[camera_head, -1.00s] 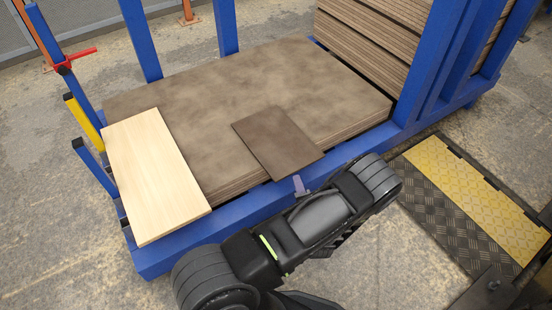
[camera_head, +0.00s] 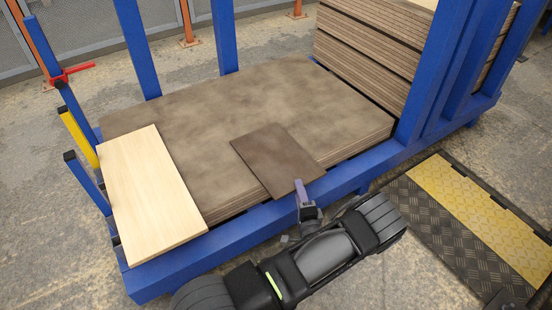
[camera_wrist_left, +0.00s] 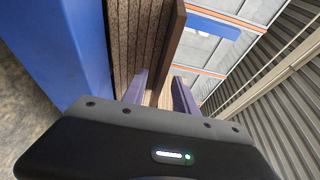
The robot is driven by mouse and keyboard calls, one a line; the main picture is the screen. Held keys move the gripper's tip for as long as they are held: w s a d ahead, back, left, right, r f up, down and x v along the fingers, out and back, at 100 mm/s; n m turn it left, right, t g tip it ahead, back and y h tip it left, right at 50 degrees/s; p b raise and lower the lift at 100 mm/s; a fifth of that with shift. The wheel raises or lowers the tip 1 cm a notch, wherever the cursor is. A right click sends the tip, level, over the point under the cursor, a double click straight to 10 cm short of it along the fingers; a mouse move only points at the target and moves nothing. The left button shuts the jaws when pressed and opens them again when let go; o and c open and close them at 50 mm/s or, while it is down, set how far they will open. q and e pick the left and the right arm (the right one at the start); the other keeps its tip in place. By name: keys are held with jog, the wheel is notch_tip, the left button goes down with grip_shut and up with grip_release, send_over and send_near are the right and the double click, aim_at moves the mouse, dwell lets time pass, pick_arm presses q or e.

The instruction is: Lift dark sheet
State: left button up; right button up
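The dark sheet (camera_head: 278,158) is a small thin brown board lying on the large brown board stack (camera_head: 190,110), its near edge close to the stack's front edge. My left gripper (camera_head: 303,190) is at the sheet's near edge in the head view. In the left wrist view, the two purple fingers of the left gripper (camera_wrist_left: 161,92) stand apart. The sheet (camera_wrist_left: 168,45) is seen edge-on, running down toward the gap between them; whether either finger touches it cannot be told. My right gripper is not in view.
A pale wooden board (camera_head: 150,195) lies at the left of the stack. Blue frame posts (camera_head: 137,40) and a front blue rail (camera_head: 240,230) surround the stack. More stacked boards (camera_head: 365,45) stand at the back right. A yellow-black ramp (camera_head: 460,200) lies at right.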

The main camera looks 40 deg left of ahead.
pick_arm(q)
jog(key=b+x, duration=0.2)
jog(key=x, duration=0.3)
dwell(0.3)
dwell(0.4)
grip_shut()
jog(key=shift+r, duration=0.15)
dwell(1.2)
